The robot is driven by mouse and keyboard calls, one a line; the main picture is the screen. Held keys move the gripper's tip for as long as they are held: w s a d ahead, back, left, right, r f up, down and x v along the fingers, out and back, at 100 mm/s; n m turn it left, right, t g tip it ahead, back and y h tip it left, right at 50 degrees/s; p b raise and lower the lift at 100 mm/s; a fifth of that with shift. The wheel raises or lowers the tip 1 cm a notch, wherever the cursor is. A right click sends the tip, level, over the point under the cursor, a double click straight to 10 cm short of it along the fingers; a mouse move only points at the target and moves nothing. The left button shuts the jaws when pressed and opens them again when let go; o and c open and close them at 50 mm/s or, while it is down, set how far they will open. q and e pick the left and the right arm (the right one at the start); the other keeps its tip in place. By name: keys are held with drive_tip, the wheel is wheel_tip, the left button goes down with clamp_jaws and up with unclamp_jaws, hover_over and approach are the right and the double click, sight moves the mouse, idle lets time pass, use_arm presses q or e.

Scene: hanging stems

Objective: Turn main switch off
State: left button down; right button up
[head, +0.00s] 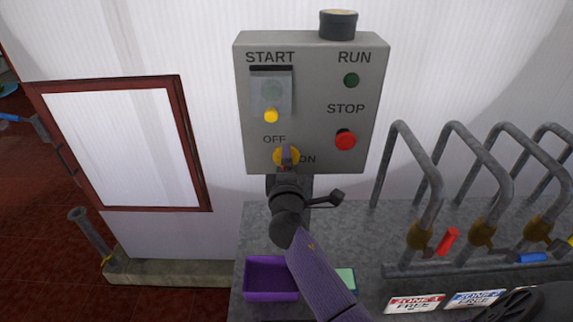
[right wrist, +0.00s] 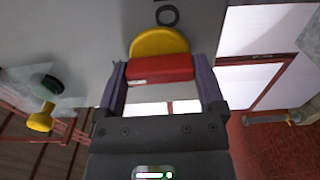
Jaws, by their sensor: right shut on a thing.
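The main switch (head: 279,157) is a yellow disc low on the grey control box, between the labels OFF and ON. In the right wrist view, the yellow disc (right wrist: 158,42) carries a red handle (right wrist: 162,69). My right gripper (head: 287,160) is at the switch in the head view and covers most of its handle. In the right wrist view, my right gripper (right wrist: 160,78) is shut on the red handle, with a purple finger at each end. The handle's angle against the labels is hard to tell. My left gripper is not in view.
The grey box (head: 315,110) also has a yellow START lever (head: 271,115) under a clear flap, a green RUN light (head: 351,80) and a red STOP button (head: 345,140). A purple tray (head: 271,277) stands on the bench below. Bent pipes with coloured valve handles (head: 448,240) stand at right.

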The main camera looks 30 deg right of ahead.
drive_tip(key=o, duration=1)
drive_tip(key=shift+c, duration=0.2)
drive_tip(key=v, duration=0.9)
drive_tip(key=shift+s+b, duration=0.3)
drive_tip(key=shift+s, duration=0.1)
drive_tip(key=shift+a, duration=0.15)
